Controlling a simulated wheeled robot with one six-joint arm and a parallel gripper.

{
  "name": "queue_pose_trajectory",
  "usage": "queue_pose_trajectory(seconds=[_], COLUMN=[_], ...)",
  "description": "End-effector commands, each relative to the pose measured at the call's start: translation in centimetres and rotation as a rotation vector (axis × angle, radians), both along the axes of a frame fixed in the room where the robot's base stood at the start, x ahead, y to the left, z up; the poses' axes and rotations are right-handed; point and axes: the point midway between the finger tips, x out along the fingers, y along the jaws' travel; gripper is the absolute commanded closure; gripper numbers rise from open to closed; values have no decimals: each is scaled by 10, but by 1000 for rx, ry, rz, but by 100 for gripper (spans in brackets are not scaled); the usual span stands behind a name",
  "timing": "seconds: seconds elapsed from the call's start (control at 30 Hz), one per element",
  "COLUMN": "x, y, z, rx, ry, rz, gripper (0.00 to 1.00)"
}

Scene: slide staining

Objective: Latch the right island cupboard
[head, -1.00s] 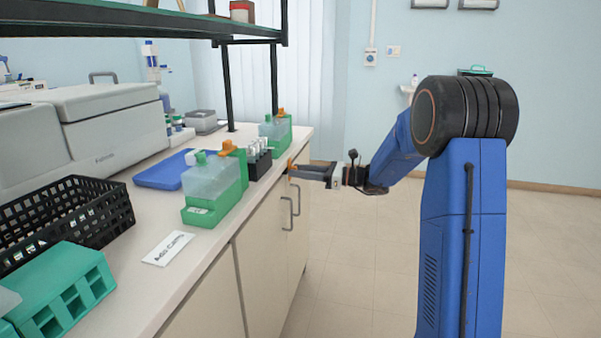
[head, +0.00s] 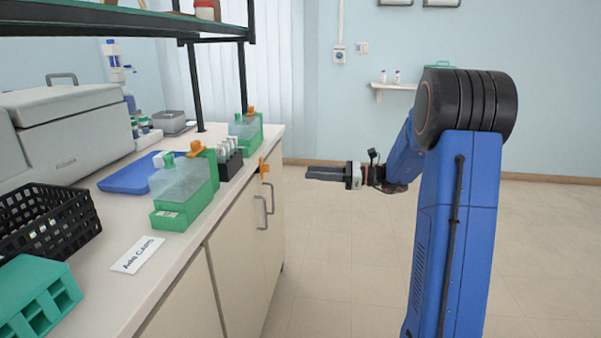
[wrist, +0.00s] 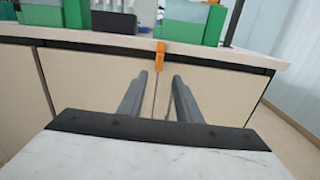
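The right island cupboard (head: 243,240) is under the bench, its two pale doors closed. A small orange latch (head: 264,168) is at the top of the door seam, under the counter edge. In the wrist view the latch (wrist: 159,55) looks upright, in line with the seam. My gripper (head: 308,172) is to the right of the latch, apart from it, in free air. In the wrist view its two fingers (wrist: 160,77) are spread with a gap between them and hold nothing. The latch shows just beyond the fingertips. Two grey door handles (head: 265,208) sit below the latch.
The floor (head: 330,270) right of the cupboard is clear.

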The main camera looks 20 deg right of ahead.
Motion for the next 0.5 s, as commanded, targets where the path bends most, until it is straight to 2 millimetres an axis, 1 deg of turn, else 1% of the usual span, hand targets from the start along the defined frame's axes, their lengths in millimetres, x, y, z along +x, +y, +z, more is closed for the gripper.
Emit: queue_pose_trajectory(seconds=[0.03, 0.1, 0.2, 0.5], x=[-3, -7, -11, -13], y=[-7, -14, -19, -23], z=[0, 0, 0, 0], rx=[0, 1, 0, 0], ry=[0, 0, 0, 0], rz=[-2, -2, -1, 0], gripper=[69, 69, 69, 69])
